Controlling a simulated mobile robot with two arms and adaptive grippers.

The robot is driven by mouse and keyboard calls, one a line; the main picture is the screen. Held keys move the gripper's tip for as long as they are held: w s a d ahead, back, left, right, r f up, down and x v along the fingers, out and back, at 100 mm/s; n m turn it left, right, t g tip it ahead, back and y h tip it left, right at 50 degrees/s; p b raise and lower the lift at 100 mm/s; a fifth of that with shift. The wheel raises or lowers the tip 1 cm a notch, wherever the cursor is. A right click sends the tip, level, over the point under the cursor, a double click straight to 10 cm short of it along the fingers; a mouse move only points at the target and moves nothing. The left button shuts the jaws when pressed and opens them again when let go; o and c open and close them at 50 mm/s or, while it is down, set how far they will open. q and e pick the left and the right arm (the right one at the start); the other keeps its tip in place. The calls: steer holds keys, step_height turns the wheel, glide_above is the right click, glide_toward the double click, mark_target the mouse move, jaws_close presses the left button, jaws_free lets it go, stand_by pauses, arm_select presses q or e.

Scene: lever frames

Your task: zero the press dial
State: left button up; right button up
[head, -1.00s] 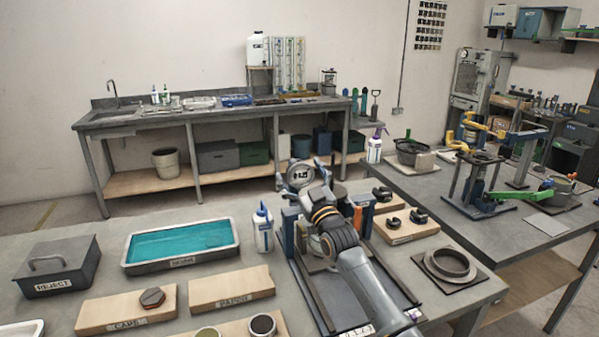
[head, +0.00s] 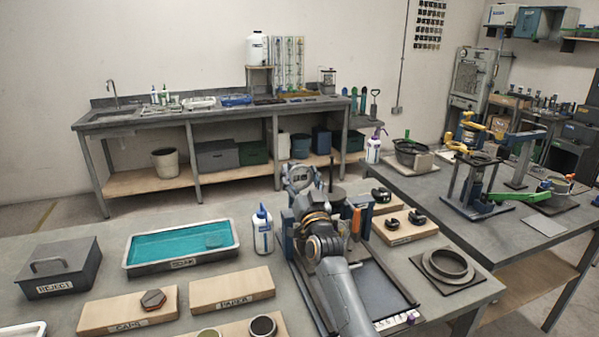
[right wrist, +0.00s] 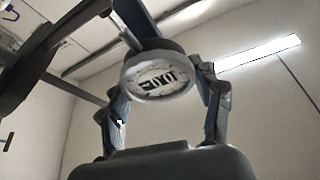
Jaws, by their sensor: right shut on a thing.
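The press dial (head: 297,173) is a round gauge in a grey ring, at the upper end of the press (head: 335,213) near the middle of the head view. In the right wrist view, its pale face (right wrist: 160,78) with dark marks fills the middle. My right gripper (head: 301,190) is at the dial. In the right wrist view, its fingers (right wrist: 162,84) stand on both sides of the dial's ring, shut on it. The face is too small and coarse to read a pointer. My wrist hides part of the press. My left gripper is in neither view.
A white bottle (head: 262,231) stands close left of the press. A teal soak tray (head: 128,266), a reject box (head: 58,268) and wooden boards (head: 235,288) lie farther left. A dark ring (head: 447,265) and a board with black parts (head: 407,237) are to the right.

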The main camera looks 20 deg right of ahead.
steer(key=o, duration=1.2)
steer(key=shift+c, duration=0.2)
steer(key=v, duration=1.2)
